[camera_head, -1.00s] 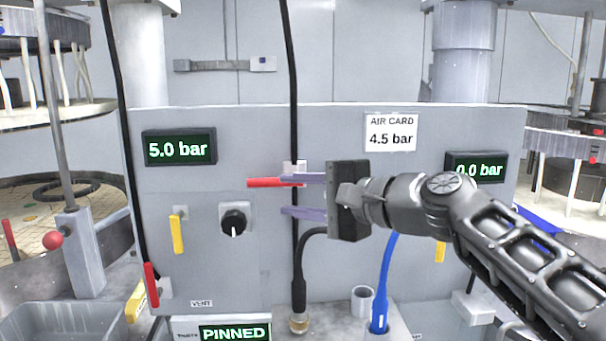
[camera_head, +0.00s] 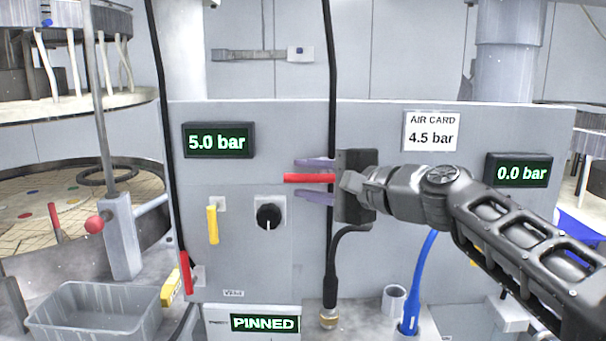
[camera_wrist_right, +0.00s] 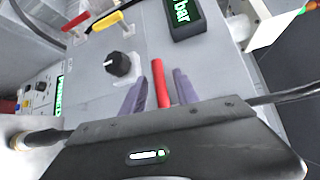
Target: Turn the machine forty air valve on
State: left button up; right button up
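A red lever handle (camera_head: 309,178) lies level on the grey panel (camera_head: 235,280); no label naming machine forty is readable. My right gripper (camera_head: 315,180) is open around this handle, one purple finger above and one below. In the right wrist view the red handle (camera_wrist_right: 161,84) stands between the two fingers (camera_wrist_right: 158,90), with a gap on each side. The lever's pivot is hidden behind the gripper. The left display (camera_head: 218,141) reads 5.0 bar, the right display (camera_head: 518,171) 0.0 bar. The air card (camera_head: 431,132) reads 4.5 bar. My left gripper is not in view.
A black knob (camera_head: 269,214) and a yellow lever (camera_head: 212,225) sit left of the gripper. A black hose (camera_head: 332,90) runs down the panel close to the fingers. A blue hose (camera_head: 419,280), a PINNED display (camera_head: 265,324) and a grey bin (camera_head: 92,312) are lower.

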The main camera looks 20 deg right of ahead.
jog(key=shift+w+a+f, duration=0.15)
jog(key=shift+w+a, duration=0.1)
jog(key=shift+w, duration=0.4)
grip_shut()
dwell(1.0)
